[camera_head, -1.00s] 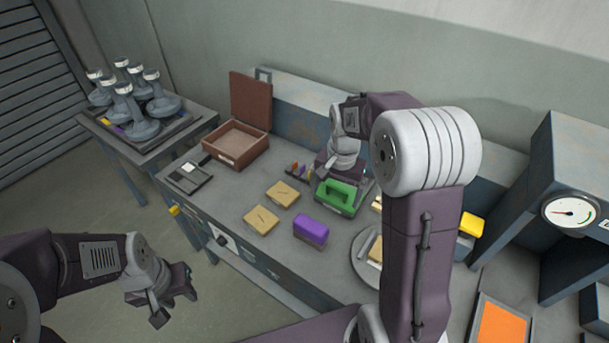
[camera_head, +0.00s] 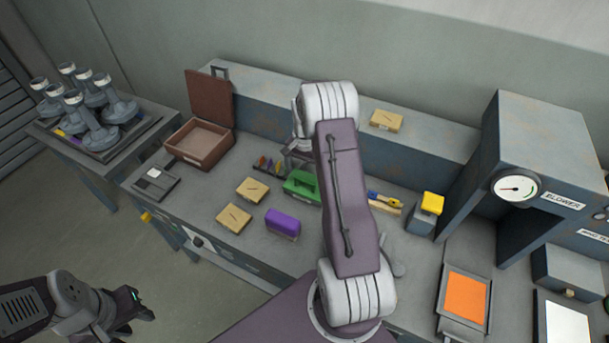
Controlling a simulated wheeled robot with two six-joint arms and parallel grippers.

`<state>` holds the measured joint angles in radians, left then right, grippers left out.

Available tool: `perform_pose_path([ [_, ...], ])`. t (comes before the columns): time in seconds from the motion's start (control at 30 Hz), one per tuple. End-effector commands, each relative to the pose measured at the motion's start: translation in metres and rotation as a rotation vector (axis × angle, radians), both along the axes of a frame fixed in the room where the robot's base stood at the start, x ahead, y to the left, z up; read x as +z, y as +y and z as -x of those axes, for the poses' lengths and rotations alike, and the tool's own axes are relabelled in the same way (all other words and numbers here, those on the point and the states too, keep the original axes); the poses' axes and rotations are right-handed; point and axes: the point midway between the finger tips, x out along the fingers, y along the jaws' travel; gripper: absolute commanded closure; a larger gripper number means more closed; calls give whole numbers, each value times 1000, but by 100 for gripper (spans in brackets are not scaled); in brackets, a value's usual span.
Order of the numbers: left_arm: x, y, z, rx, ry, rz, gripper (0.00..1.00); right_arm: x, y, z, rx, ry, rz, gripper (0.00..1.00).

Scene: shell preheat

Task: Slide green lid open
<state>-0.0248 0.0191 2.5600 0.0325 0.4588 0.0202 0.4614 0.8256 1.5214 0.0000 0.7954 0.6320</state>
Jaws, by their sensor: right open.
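A green lid (camera_head: 300,186) with a raised handle sits on a low box on the workbench, at the middle of the head view. My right arm's links cover its right side. My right gripper (camera_head: 297,151) is behind the lid, near its far side. It is mostly hidden by my arm, but it is open; I cannot tell whether it touches the lid. My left gripper (camera_head: 132,302) hangs at the lower left, away from the bench, and its finger gap is unclear.
A purple block (camera_head: 283,223) and two tan blocks (camera_head: 252,189) lie in front and left of the lid. A small rack of coloured pieces (camera_head: 268,166) stands close to its left. An open brown box (camera_head: 200,144) is farther left. A blower with a gauge (camera_head: 516,188) stands right.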

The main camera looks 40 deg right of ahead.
Motion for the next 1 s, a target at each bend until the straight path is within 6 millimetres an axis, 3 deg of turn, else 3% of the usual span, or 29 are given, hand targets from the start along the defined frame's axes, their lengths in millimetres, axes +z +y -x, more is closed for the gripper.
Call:
perform_pose_path([
  [0.2,3,0,0,0,0,0,64,-22,0,0,0,0,-1,5],
  [0.43,3,0,0,0,0,0,64,-23,0,0,1,0,0,5],
  [0.47,3,0,0,0,0,0,64,-23,0,0,1,0,0,11],
  [0.77,3,0,0,0,0,0,64,-23,0,0,1,-1,0,94],
  [0.8,3,0,0,0,0,0,64,-23,0,0,1,-1,0,100],
  [0.9,3,0,0,0,0,0,64,-22,-5,-1,-1,-2,1,100],
  [1.0,5,0,0,0,0,0,64,-22,-26,-1,-4,-2,1,100],
])
